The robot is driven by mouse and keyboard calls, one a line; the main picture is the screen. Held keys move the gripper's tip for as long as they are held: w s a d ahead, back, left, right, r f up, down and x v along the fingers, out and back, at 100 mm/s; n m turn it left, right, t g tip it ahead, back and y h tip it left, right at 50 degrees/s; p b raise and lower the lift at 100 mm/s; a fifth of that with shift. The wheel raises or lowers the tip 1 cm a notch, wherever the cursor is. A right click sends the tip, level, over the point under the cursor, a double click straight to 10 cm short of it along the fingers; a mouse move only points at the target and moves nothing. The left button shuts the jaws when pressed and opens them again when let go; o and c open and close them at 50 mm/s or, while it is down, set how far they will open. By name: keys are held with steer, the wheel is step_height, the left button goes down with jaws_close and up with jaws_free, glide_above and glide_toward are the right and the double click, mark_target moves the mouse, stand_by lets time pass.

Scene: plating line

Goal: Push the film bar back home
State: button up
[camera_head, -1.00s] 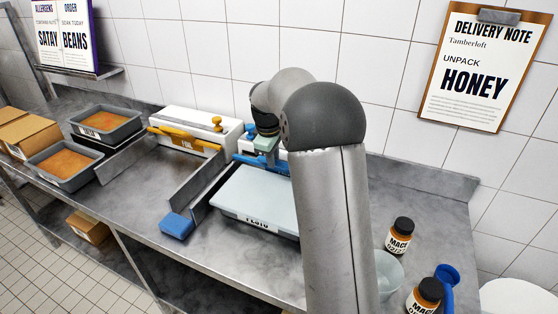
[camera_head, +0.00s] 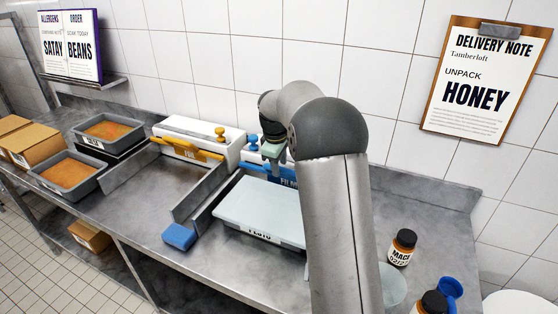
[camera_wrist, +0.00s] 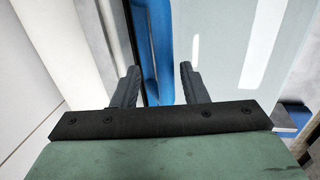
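The blue film bar (camera_head: 289,180), with FILM lettering partly showing, lies along the front of the right white dispenser, behind a pale lidded tray. My arm hides its right part. In the wrist view a blue strip (camera_wrist: 163,45), which looks like the bar, runs away from me beyond and between my fingers. My gripper (camera_wrist: 157,82) has its two dark fingers spread with a gap between them; I see no grip on the strip. In the head view my gripper (camera_head: 272,167) is over the bar, its fingertips hard to see. I cannot tell whether they touch it.
The pale lidded tray (camera_head: 262,206) stands in front of the film bar, beside metal dividers. A blue block (camera_head: 180,236) lies on the bench left of it. The left dispenser (camera_head: 197,130) has a yellow bar (camera_head: 187,150). Jars (camera_head: 402,248) stand at right.

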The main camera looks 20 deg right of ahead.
step_height(320, 180, up, 17)
steer(key=s+a+b, duration=0.1)
steer(key=s+a, duration=0.1)
steer(key=shift+s+a, duration=0.15)
steer(key=shift+s, duration=0.05)
stand_by(0.5)
steer(key=s+a+f+m, duration=0.3)
steer(key=s+f, duration=0.3)
steer(key=s, duration=0.6)
steer(key=s+a+f+m+y, duration=0.1)
steer(key=s+a+f+m, duration=0.2)
steer(key=s+f, duration=0.3)
steer(key=s+a+f+m, duration=0.3)
steer(key=s+f, duration=0.3)
steer(key=s, duration=1.1)
steer(key=shift+s+a+g+y, duration=0.3)
steer(key=shift+s+a+g, duration=0.1)
steer(key=shift+a, duration=0.1)
